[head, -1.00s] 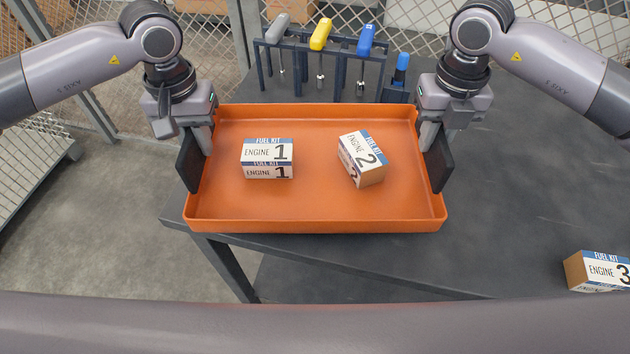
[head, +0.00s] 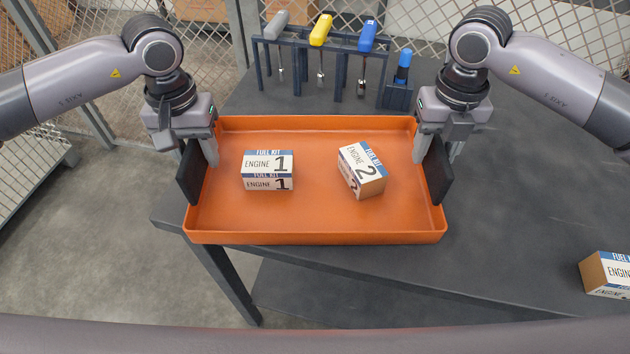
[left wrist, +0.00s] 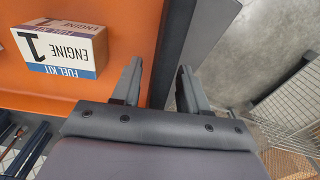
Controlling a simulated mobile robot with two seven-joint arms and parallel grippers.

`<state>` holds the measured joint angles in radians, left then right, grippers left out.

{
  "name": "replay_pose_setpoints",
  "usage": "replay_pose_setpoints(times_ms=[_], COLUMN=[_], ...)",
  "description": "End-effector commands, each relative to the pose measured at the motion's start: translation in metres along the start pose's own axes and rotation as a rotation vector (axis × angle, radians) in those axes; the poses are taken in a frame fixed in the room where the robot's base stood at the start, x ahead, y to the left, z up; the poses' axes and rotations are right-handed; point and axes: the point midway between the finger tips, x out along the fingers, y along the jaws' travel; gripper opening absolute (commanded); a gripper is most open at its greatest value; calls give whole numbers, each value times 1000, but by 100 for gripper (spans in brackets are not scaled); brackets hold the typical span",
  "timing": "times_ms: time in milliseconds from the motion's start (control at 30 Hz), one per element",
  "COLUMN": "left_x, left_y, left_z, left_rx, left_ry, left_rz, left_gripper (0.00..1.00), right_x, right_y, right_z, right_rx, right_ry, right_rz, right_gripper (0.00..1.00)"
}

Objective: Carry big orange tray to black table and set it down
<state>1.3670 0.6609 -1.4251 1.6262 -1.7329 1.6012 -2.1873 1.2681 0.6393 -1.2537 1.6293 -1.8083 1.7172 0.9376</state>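The big orange tray (head: 315,236) is in the middle of the head view, level, over the left front part of the black table (head: 520,200). Its near-left corner reaches past the table edge. I cannot tell whether its underside touches the table. It holds an ENGINE 1 box (head: 268,170) and an ENGINE 2 box (head: 362,171). My left gripper (head: 200,155) has its fingers on either side of the tray's left wall and dark side panel; the left wrist view also shows this (left wrist: 160,85). My right gripper (head: 435,150) grips the right side wall likewise.
A tool rack (head: 318,50) with several coloured-handled tools stands behind the tray. An ENGINE 3 box (head: 607,273) lies at the table's right. The table between tray and that box is clear. Mesh fencing (head: 210,50) runs behind and left.

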Motion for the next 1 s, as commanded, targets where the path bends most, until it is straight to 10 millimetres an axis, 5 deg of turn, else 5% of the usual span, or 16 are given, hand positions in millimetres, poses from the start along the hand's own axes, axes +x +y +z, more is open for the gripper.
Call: replay_pose_setpoints(times_ms=[367, 800, 1000], left_x=[-9, -95, -117], left_y=[2, 1, 1], left_z=[0, 0, 0], left_rx=[3, 3, 1], left_ry=[3, 3, 1], left_rz=[3, 3, 2], left_gripper=[43, 43, 43], right_x=[-1, -1, -1], right_y=[2, 2, 2], right_z=[0, 0, 0], right_rx=[-3, -3, -3], right_ry=[0, -1, -1], right_rz=[3, 4, 4], right_gripper=[43, 43, 43])
